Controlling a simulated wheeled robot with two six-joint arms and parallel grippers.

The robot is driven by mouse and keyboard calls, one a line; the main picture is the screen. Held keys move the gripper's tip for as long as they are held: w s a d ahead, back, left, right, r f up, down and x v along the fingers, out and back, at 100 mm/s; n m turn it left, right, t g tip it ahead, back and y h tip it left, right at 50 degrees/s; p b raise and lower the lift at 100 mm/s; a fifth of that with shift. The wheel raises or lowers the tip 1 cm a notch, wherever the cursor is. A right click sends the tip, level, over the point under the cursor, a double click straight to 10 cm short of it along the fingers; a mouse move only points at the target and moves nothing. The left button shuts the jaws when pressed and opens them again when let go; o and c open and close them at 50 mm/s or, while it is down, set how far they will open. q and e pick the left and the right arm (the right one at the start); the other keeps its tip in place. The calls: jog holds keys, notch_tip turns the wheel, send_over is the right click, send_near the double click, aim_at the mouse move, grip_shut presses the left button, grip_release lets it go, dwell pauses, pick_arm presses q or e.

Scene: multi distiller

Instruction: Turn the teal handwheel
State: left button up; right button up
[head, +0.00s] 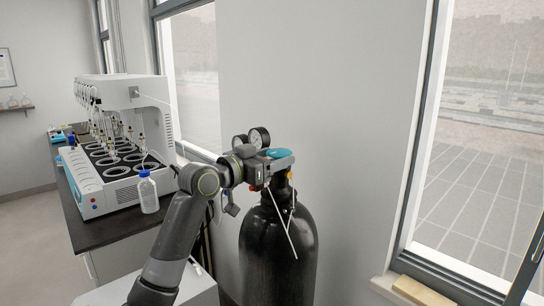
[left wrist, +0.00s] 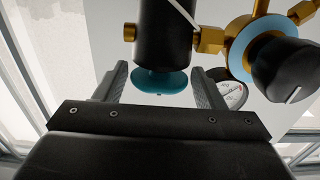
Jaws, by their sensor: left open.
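The teal handwheel (head: 258,154) sits on top of the black gas cylinder (head: 278,245), partly hidden by my left gripper (head: 281,163). In the left wrist view the handwheel (left wrist: 160,82) is a teal disc at the end of the black cylinder (left wrist: 163,35). It lies between the two fingers of my left gripper (left wrist: 161,79), which are open with a gap on each side of it. I cannot see either finger touching it. My right gripper is not in view.
A brass regulator with a black knob (left wrist: 285,70) is close to the right finger. A white distiller (head: 125,130) and a blue-capped bottle (head: 148,193) stand on the dark bench at left.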

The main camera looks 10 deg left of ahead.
pick_arm(q)
jog(key=c, duration=0.6)
jog(key=shift+y, duration=0.3)
